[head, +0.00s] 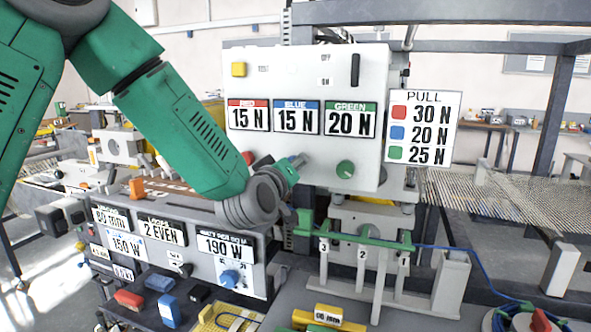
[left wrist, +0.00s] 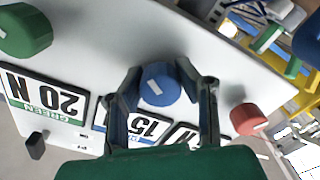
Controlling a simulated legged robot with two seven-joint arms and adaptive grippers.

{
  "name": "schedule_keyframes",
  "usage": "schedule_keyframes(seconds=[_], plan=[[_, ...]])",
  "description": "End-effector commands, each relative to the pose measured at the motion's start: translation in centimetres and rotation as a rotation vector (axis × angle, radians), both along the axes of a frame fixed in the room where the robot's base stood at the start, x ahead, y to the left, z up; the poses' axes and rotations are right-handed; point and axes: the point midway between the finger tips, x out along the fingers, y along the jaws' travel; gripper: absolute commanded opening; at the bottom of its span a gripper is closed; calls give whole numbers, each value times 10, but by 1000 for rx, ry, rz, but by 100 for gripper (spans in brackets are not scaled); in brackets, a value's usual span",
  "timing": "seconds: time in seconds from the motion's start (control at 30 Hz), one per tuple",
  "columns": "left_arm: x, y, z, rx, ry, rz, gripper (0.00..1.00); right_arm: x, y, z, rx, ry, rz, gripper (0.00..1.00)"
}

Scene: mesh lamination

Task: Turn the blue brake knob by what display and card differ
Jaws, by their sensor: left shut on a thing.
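The panel (head: 380,70) has three displays: red 15 N (head: 248,116), blue 15 N (head: 297,117) and green 20 N (head: 350,120). The card (head: 424,128) headed PULL reads red 30 N, blue 20 N and green 25 N. My left gripper (head: 298,162) is at the panel below the blue display. In the left wrist view the left gripper (left wrist: 165,88) has its fingers on either side of the blue knob (left wrist: 158,84), shut on it. The green knob (head: 345,169) is to the right; the red knob (left wrist: 248,119) also shows in the left wrist view. My right gripper is out of view.
A yellow button (head: 238,69) and a black switch (head: 355,70) sit above the displays. A lower panel (head: 262,282) has another blue knob (head: 229,278) under a 190 W display. A green bar (head: 372,239) on posts stands below the panel.

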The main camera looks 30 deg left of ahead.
Motion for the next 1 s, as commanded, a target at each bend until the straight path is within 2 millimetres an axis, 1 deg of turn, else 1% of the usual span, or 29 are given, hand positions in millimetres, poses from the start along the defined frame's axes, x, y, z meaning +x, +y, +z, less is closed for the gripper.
schedule_keyframes(seconds=[0.43, 0.47, 0.5, 0.53, 0.83, 0.93, 1.0], plan=[[-1, 2, -2, -14, 2, 5, 0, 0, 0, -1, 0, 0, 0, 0], [-1, 2, -2, -14, 2, 5, 32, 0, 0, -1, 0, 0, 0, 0], [-1, 2, -2, -14, 2, 5, 46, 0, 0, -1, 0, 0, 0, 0], [-1, 2, -2, -14, 2, 5, 50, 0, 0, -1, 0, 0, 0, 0], [1, 1, -2, -13, 2, 3, 50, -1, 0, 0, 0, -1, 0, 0], [-6, -1, -2, -13, 2, 1, 50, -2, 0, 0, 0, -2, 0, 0], [-17, -3, -2, -13, 2, 1, 50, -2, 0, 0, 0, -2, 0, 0]])
